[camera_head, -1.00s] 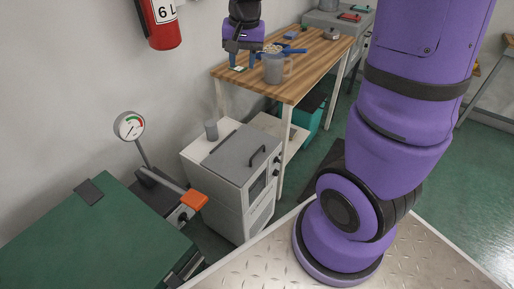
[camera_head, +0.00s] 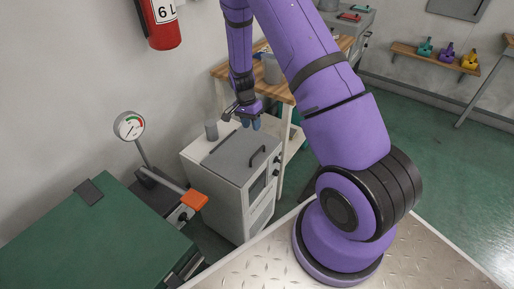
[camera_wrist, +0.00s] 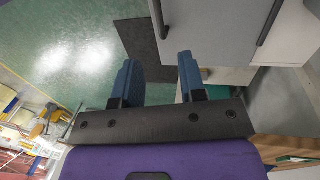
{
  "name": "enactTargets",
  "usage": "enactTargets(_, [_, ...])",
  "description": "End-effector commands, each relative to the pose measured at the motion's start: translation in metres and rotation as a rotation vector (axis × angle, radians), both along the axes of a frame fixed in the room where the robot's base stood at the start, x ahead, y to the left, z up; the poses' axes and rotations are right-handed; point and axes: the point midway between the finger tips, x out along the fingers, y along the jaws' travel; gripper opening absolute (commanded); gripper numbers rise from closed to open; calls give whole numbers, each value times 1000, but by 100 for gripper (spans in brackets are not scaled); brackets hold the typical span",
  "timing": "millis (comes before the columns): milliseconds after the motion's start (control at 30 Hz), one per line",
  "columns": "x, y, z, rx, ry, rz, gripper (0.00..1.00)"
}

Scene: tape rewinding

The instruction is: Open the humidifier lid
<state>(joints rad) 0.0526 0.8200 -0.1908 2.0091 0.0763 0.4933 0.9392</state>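The humidifier is a white box (camera_head: 229,199) on the floor with a flat grey lid (camera_head: 231,158). The lid lies closed, with a black arched handle (camera_head: 258,156) on its right side. My gripper (camera_head: 250,122) hangs above the far edge of the lid, apart from the handle. In the wrist view its two blue fingers (camera_wrist: 158,80) are spread with nothing between them. Past the fingertips, the wrist view shows a grey panel (camera_wrist: 212,32) with dark bars at its sides, and I cannot tell which bar is the handle.
A wooden table (camera_head: 222,72) is behind, partly hidden by my arm. A pressure gauge (camera_head: 129,126) and an orange-ended lever (camera_head: 194,200) stand to the left. A fire extinguisher (camera_head: 163,28) hangs on the wall.

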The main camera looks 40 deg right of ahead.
Motion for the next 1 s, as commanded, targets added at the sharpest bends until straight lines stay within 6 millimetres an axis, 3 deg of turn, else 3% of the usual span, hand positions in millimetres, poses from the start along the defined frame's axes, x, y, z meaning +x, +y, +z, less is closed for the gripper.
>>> enactTargets(267, [-4, -4, -24, -7, 10, -17, 38])
enactTargets(700, [-19, -9, -95, -5, 10, -16, 38])
enactTargets(1000, [-22, -10, -115, -6, 8, -14, 38])
